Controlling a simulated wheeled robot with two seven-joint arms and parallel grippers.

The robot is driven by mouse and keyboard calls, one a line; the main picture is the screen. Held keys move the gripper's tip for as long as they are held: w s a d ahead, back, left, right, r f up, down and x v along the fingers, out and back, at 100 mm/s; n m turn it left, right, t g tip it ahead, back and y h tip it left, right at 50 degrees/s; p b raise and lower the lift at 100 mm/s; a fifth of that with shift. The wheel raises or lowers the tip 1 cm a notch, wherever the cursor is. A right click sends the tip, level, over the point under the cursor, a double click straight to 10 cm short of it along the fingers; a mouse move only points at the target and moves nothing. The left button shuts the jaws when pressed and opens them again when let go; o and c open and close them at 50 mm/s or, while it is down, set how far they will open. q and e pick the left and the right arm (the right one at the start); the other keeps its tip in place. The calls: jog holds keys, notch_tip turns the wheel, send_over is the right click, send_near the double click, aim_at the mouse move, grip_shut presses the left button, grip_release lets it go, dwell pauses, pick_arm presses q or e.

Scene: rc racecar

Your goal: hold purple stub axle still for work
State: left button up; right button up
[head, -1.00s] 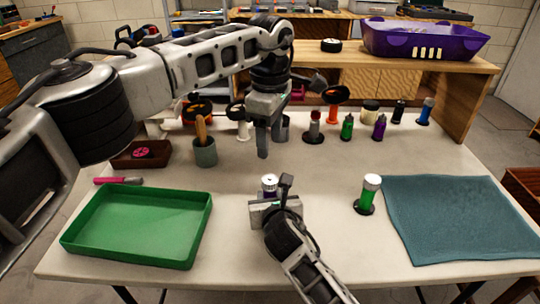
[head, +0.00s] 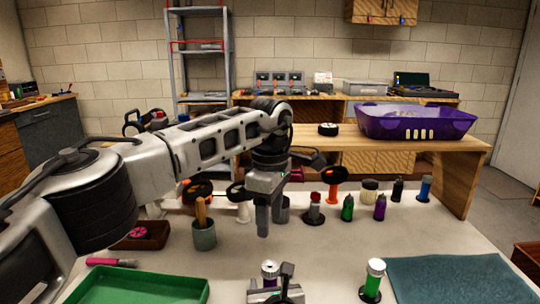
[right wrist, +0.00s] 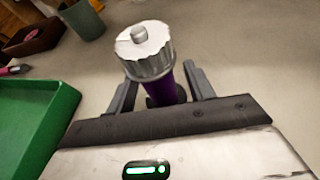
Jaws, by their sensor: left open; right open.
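The purple stub axle, with its silver ribbed cap (right wrist: 147,52) and purple shaft (right wrist: 165,92), stands upright between the fingers of my right gripper (right wrist: 160,76) in the right wrist view. The fingers are open, one on each side of it; whether either touches it I cannot tell. In the head view only the top of the stub axle (head: 270,270) shows at the lower edge, just beyond my right gripper (head: 273,288). My left gripper (head: 264,222) is open and empty, pointing down above the table behind the stub axle.
A green stub axle (head: 373,280) stands to the right, beside a teal mat (head: 450,277). A green tray (head: 140,288) lies at left, with a grey-green cup (head: 204,236) behind it. Several bottles and parts line the back.

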jog(key=v, duration=1.2)
jog(key=shift+f, duration=0.1)
